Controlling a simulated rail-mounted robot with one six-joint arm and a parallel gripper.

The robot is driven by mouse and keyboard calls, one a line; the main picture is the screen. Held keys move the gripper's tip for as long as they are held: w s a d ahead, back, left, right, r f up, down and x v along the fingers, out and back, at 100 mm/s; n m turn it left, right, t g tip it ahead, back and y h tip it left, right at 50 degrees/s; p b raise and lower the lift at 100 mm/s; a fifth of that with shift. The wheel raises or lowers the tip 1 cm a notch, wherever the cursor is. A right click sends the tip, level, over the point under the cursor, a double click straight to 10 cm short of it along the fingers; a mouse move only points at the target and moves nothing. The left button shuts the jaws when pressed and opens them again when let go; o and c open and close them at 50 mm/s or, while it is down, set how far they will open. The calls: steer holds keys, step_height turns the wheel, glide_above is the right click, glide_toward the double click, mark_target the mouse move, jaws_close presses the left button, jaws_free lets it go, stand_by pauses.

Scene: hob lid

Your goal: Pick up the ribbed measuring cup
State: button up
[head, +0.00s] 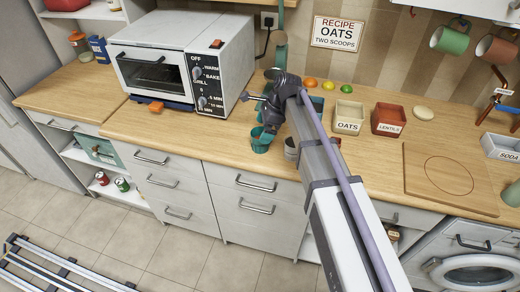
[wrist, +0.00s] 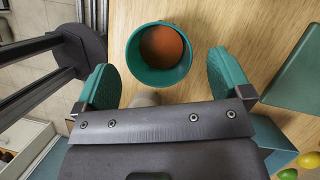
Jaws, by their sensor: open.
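A teal cup (wrist: 160,72) with a round opening faces the wrist camera, with an orange-brown round surface inside. In the head view the teal cup (head: 261,142) stands near the counter's front edge. I cannot make out ribs on it. A greyish cup (head: 291,149) stands just to its right, partly hidden by my arm; its surface is too small to judge. My gripper (wrist: 163,82) is open, with its teal finger pads on either side of the teal cup's near part, apart from it. In the head view my gripper (head: 268,120) is over the counter behind the cup.
Behind are a toaster oven (head: 180,62), an oats box (head: 348,117) and a lentils box (head: 388,120). Orange, yellow and green round items (head: 327,85) lie near the wall. A wooden board (head: 450,178) lies right.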

mark_target(258, 138)
steer(key=b+x, duration=0.5)
steer(key=shift+f, duration=0.2)
steer(key=shift+r, duration=0.25)
steer(key=c, duration=1)
step_height(258, 138, up, 10)
steer(key=p, duration=1.1)
steer(key=shift+r, duration=0.2)
